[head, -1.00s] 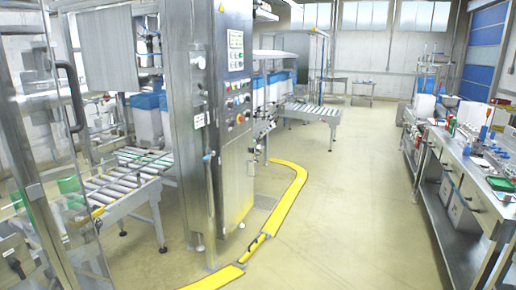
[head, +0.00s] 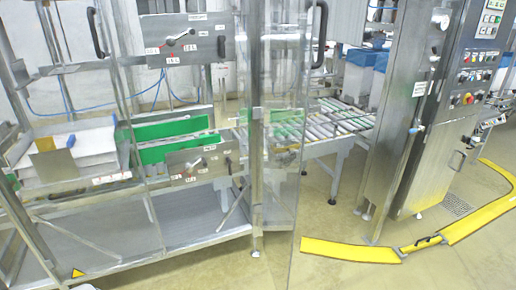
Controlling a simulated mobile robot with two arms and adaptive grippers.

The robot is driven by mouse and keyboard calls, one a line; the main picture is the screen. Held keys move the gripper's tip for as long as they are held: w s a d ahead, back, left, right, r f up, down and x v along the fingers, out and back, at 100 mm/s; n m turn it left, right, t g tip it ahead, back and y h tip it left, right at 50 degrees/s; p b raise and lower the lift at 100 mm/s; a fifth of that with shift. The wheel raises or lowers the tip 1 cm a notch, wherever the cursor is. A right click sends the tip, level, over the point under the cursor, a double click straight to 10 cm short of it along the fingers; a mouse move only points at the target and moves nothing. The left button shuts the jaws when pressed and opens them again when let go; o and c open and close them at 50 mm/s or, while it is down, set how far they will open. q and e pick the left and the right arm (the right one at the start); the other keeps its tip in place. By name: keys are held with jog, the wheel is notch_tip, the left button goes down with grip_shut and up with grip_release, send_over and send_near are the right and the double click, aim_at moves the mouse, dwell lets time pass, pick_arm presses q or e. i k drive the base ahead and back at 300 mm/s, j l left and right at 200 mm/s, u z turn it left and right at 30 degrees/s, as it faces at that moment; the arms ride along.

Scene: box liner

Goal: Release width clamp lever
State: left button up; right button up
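In the head view, an upper panel (head: 188,42) on the steel frame carries a lever (head: 179,37) with red-marked labels around it. A lower panel (head: 203,163) carries a similar lever (head: 194,163), also with labels, and a dark handle at its right end. The labels are too small to read, so I cannot tell which is the width clamp lever. Neither lever is touched by anything. Neither of my grippers is in view.
A transparent door (head: 287,130) with a dark handle stands right of the panels. Green guides (head: 165,150) sit behind the lower panel. A yellow floor channel (head: 350,250) crosses the floor.

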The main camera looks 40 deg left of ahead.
aim_at(228, 160)
jog(key=i+l+u, duration=0.1)
jog(key=u, duration=0.3)
jog(key=l+u, duration=0.15)
jog(key=u, duration=0.25)
jog(key=i+l+u, duration=0.1)
jog(key=u, duration=0.3)
jog(key=l+u, duration=0.25)
jog(key=u, duration=0.15)
jog(key=l+u, duration=0.25)
jog(key=l, duration=0.55)
jog(key=k+l+u, duration=0.2)
jog(key=l, duration=0.65)
jog(key=i+l, duration=0.1)
jog(key=i, duration=0.6)
